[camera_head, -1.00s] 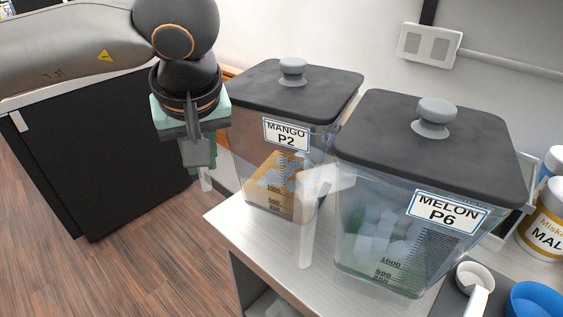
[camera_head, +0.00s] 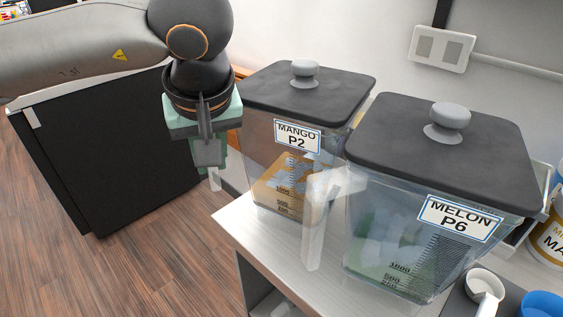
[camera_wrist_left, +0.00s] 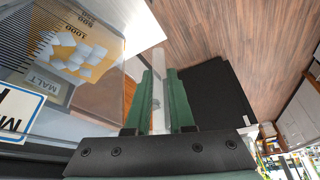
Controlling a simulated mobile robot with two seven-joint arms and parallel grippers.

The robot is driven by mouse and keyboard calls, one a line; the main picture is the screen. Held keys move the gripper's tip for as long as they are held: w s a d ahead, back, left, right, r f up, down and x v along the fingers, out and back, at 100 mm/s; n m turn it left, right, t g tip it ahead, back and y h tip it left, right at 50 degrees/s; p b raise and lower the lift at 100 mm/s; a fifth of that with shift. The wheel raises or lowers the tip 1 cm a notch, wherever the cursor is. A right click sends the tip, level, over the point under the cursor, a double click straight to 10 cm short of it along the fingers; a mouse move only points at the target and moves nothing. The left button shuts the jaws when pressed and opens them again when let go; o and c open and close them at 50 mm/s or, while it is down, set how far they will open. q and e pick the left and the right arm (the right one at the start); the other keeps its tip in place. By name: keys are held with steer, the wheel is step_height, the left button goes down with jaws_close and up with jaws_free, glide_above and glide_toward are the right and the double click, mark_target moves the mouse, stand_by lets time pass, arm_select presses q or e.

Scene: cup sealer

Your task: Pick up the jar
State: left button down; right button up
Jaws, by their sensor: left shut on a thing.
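The MANGO P2 jar (camera_head: 278,185) is a clear square container with a dark lid (camera_head: 305,90), a grey knob and orange contents with pale cubes. It stands upright on the counter. My left gripper (camera_head: 212,165), with green fingers, is at the jar's left side. In the left wrist view the fingers (camera_wrist_left: 159,100) are shut around a pale upright handle strip (camera_wrist_left: 158,65), with the jar's clear wall (camera_wrist_left: 112,30) at left. The fingertips are partly hidden in the head view. My right gripper is not in view.
The MELON P6 jar (camera_head: 400,235) stands close on the right, its pale handle (camera_head: 322,215) between the two jars. The light counter (camera_head: 265,245) has a bare front strip. A white scoop (camera_head: 486,285) and blue bowl (camera_head: 542,303) are at lower right. A black cabinet (camera_head: 110,155) stands left.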

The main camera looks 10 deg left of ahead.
arm_select(q)
steer(key=shift+w+r, duration=0.1)
steer(key=shift+r, duration=0.15)
steer(key=shift+r, duration=0.65)
steer(key=s+a+r+p, duration=0.2)
steer(key=s+r+p, duration=0.2)
steer(key=s+r, duration=0.2)
steer(key=s+a+r+p, duration=0.3)
steer(key=s+r+p, duration=0.1)
steer(key=s+r, duration=0.3)
steer(key=shift+r, duration=0.85)
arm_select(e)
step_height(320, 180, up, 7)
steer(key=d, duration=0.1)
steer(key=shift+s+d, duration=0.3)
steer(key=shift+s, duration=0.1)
arm_select(q)
steer(key=shift+s, duration=0.15)
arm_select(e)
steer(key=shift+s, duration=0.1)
